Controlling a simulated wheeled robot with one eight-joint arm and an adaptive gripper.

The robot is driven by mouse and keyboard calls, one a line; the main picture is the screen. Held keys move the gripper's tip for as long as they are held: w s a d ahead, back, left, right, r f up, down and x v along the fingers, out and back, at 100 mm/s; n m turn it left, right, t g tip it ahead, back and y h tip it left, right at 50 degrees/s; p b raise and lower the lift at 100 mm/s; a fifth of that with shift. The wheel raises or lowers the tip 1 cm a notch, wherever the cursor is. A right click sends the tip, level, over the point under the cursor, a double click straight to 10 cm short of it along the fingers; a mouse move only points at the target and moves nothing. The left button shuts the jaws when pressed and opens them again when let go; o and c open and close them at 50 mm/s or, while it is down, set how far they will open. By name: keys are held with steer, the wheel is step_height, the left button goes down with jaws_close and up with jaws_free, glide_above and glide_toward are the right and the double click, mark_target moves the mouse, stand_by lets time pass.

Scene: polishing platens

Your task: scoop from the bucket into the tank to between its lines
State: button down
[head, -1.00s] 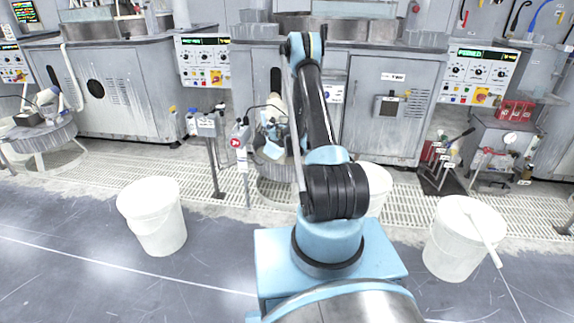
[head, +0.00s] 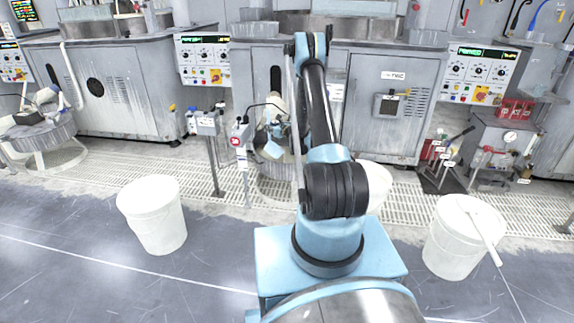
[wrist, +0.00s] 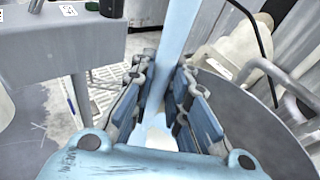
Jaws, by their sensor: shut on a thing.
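In the wrist view my gripper (wrist: 164,72) is shut on a light blue bar (wrist: 178,28), which looks like the scoop's handle. The bar runs away from the palm between the fingers. The scoop's bowl is not clear; a pale patch shows below the fingers. In the head view my arm hides most of the grip. A white bucket (head: 153,215) stands on the floor at left, another bucket (head: 460,245) at right with a white stick across its rim, and a third (head: 378,188) is partly behind my arm. I cannot tell which vessel is the tank; no level lines can be made out.
A grey round-topped body (wrist: 245,120) lies right of my gripper in the wrist view. A post with a control box (head: 208,127) stands left of my arm. Grey machine cabinets (head: 125,95) line the back. The floor between the left bucket and my base is clear.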

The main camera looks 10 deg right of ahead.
steer(key=shift+w+d+r+m+y+p, duration=0.2)
steer(key=shift+d+m+p, duration=0.1)
steer(key=shift+d, duration=0.25)
steer(key=shift+w+d+r+m+y+p, duration=0.15)
steer(key=shift+d+m+p, duration=0.15)
steer(key=shift+d, duration=0.2)
steer(key=shift+w+d+r+m+y+p, duration=0.1)
steer(key=shift+w+d+r+m+p, duration=0.15)
steer(key=shift+d, duration=0.3)
steer(key=shift+w+d+f+m, duration=0.2)
steer(key=shift+d+f+m, duration=0.15)
steer(key=shift+d, duration=0.35)
steer(key=shift+w+d+f+m, duration=0.2)
steer(key=shift+d+m, duration=0.2)
steer(key=shift+d, duration=0.25)
steer(key=shift+w+d+r+m+y, duration=0.1)
steer(key=shift+w+d+m+y, duration=0.2)
steer(key=shift+d, duration=0.35)
steer(key=shift+w+d+m+y, duration=0.1)
steer(key=shift+w+d+m, duration=0.1)
steer(key=shift+d+m, duration=0.35)
